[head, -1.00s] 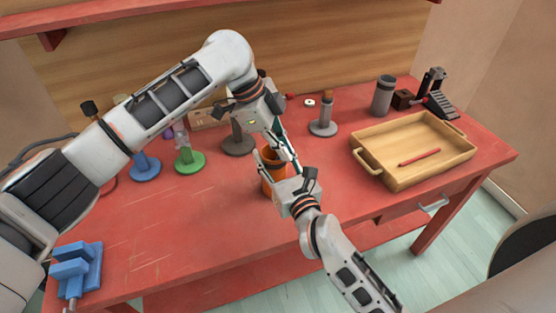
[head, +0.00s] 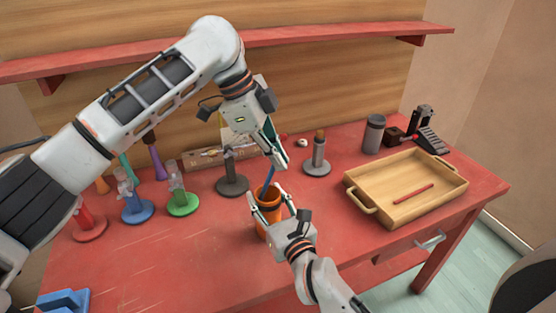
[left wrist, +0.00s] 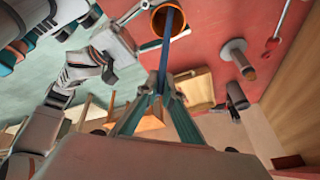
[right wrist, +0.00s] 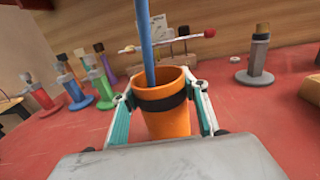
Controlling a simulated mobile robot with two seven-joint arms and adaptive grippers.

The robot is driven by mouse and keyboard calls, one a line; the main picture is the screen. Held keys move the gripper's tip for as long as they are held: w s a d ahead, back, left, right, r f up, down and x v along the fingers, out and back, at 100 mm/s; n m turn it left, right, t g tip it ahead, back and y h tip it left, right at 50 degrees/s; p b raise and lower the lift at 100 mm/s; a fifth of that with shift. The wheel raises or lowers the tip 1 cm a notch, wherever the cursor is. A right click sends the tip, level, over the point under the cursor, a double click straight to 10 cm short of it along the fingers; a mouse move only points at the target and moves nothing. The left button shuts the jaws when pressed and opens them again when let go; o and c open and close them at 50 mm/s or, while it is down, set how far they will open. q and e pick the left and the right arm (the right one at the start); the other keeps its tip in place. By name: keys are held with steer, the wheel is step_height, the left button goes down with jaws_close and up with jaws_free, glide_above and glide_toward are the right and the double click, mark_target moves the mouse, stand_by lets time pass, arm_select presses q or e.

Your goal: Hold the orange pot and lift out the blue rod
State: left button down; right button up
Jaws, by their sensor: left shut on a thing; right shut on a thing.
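The orange pot (head: 267,223) stands near the middle of the red table, with a dark band near its rim. My right gripper (head: 270,203) is shut around it, one finger on each side, as the right wrist view also shows the pot (right wrist: 167,122). The blue rod (head: 268,177) rises from the pot's mouth, slightly tilted. My left gripper (head: 275,158) is above the pot, shut on the rod's upper part. The rod (right wrist: 145,45) also shows in the right wrist view; its lower end is hidden behind the pot's rim. The left wrist view shows the rod (left wrist: 167,45) running from gripper to pot.
A wooden tray (head: 357,195) with a red stick (head: 413,193) lies to the right. A grey stand (head: 232,185) and another stand (head: 317,165) are close behind the pot. Green (head: 182,204) and blue (head: 137,212) stands are to the left. The table's front left is mostly clear.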

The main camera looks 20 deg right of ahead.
steer(key=o, duration=1.3)
steer(key=shift+o, duration=0.2)
